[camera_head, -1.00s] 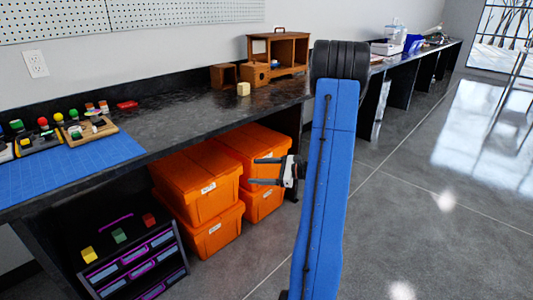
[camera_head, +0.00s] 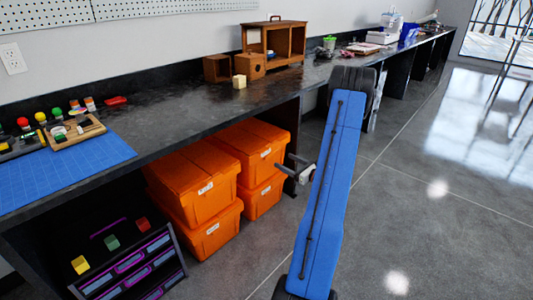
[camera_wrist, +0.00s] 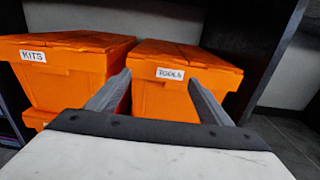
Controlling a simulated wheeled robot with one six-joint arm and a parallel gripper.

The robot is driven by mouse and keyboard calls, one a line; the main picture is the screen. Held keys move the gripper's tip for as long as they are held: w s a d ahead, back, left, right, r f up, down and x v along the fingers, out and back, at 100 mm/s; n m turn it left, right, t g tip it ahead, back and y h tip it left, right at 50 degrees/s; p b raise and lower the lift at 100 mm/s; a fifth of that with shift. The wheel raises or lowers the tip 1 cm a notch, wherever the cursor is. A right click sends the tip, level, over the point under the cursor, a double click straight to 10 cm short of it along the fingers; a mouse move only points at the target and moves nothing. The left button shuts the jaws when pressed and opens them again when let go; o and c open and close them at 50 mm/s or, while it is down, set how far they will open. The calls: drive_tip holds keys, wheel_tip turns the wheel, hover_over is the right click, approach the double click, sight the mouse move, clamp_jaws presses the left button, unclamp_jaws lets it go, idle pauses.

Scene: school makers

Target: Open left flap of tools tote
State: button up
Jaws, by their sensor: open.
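The tools tote (camera_wrist: 165,100) is orange with a white TOOLS label, and its lid flaps (camera_wrist: 187,53) look shut in the wrist view. In the head view it appears to be the upper tote (camera_head: 240,156) of the right stack under the bench. My gripper (camera_wrist: 158,77) is open and empty, its two fingers apart in front of the tote's label side. In the head view my gripper (camera_head: 284,161) is just right of the tote, partly hidden by my blue arm. I cannot tell the exact gap to the tote.
The KITS tote (camera_wrist: 62,80) stands left of the tools tote on another orange tote. The black bench top (camera_head: 190,105) overhangs the totes, and a dark bench panel (camera_wrist: 262,45) is at right. A drawer unit (camera_head: 130,268) stands at left. Grey floor (camera_head: 420,220) is clear at right.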

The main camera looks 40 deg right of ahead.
drive_tip(key=w+a, duration=0.1)
drive_tip(key=w, duration=1.2)
drive_tip(key=shift+a, duration=0.1)
